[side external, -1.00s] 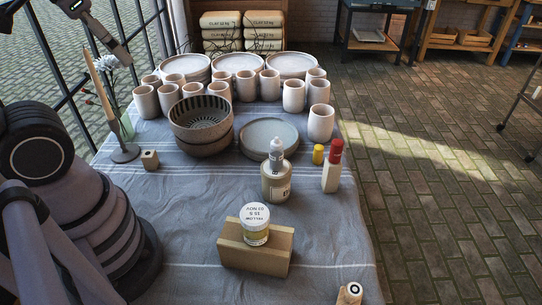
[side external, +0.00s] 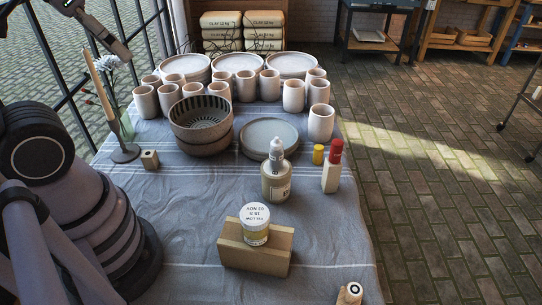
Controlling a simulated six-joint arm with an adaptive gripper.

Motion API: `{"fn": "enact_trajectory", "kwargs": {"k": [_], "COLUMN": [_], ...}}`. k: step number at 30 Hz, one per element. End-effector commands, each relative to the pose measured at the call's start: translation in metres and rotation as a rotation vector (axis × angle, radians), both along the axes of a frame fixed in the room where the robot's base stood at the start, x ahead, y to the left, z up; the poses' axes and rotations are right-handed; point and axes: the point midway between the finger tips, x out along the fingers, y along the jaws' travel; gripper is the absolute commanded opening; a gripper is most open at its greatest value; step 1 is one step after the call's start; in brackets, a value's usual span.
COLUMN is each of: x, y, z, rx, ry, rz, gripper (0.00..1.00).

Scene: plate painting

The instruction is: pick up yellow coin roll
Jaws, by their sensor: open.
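A short yellow cylinder (side external: 318,154), which matches the yellow coin roll, stands upright on the grey-blue cloth in the side external view. It is right of the grey plate and just left of a pale wooden block with a red cylinder (side external: 336,151) on it. Nothing is touching the yellow cylinder from above, and its top is clear. My gripper's fingers do not show clearly; my arm's large dark joints fill the left edge. A grey jointed part at the upper left cannot be told as my gripper.
A dropper bottle (side external: 276,178) stands in front of the grey plate (side external: 262,130). A lidded jar (side external: 255,224) sits in a wooden block (side external: 240,254). Stacked bowls (side external: 203,146), several cups and plates crowd the back. A wooden piece (side external: 350,292) is at the front right edge.

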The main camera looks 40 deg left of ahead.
Motion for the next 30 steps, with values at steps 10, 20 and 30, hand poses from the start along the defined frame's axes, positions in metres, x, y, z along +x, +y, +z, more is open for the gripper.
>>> {"fn": "enact_trajectory", "kwargs": {"k": [10, 20, 30], "x": [0.001, 0.065, 0.192], "y": [-0.001, -0.049, -0.079], "z": [-0.001, -0.029, -0.098], "rx": [-0.009, -0.435, -1.065], "ry": [0.01, 0.363, 0.738], "rz": [0.004, 0.223, 0.704], "gripper": [0.6, 0.6, 0.6]}}
